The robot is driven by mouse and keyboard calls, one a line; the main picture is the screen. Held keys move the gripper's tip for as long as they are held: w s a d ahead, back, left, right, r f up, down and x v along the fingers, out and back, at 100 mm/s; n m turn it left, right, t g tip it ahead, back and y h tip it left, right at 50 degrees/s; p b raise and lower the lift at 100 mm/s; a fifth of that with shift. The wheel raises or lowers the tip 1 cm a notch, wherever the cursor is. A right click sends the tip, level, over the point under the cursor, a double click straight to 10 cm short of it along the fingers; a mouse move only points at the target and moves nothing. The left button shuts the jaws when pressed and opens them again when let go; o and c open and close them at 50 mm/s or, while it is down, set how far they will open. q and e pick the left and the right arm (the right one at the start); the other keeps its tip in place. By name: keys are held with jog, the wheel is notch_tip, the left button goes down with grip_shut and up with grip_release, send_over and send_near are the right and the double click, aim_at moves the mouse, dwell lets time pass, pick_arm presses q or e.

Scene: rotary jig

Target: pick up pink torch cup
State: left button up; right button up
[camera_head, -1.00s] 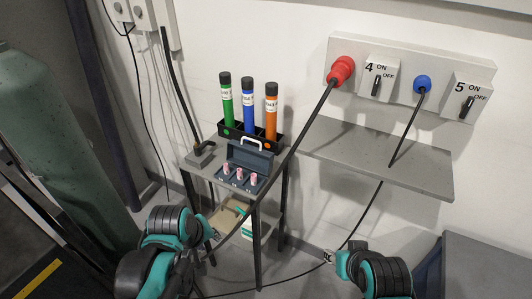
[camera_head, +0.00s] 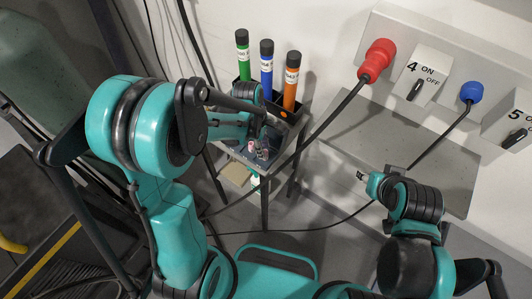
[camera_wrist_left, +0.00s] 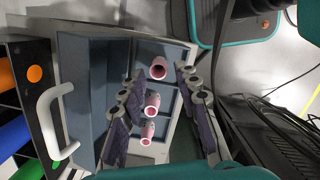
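Three pink torch cups stand in the compartments of a small blue case (camera_wrist_left: 92,75) with an open lid. In the left wrist view they form a column: a top cup (camera_wrist_left: 159,68), a middle cup (camera_wrist_left: 152,103) and a bottom cup (camera_wrist_left: 147,133). My left gripper (camera_wrist_left: 158,105) is open over the case, its fingers on either side of the cups, with a gap to them. In the head view my left gripper (camera_head: 262,146) hides most of the case; one pink cup (camera_head: 251,146) shows beside it. My right gripper (camera_head: 362,176) is away from the case; its finger opening is too small to judge.
A black rack (camera_head: 284,113) holds green, blue and orange tubes behind the case on the small table. A black cable from the red plug (camera_head: 377,59) passes close to the table's right side. A grey shelf (camera_head: 440,170) juts from the wall at right.

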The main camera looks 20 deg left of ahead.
pick_arm(q)
jog(key=f, duration=0.3)
jog(key=shift+w+d+b, duration=0.15)
jog(key=shift+d+b, duration=0.15)
jog(key=shift+b, duration=0.05)
jog(key=shift+f, duration=0.3)
jog(key=shift+c, duration=0.3)
jog(key=c, duration=0.5)
jog(key=shift+c, duration=0.2)
jog(key=shift+r, duration=0.2)
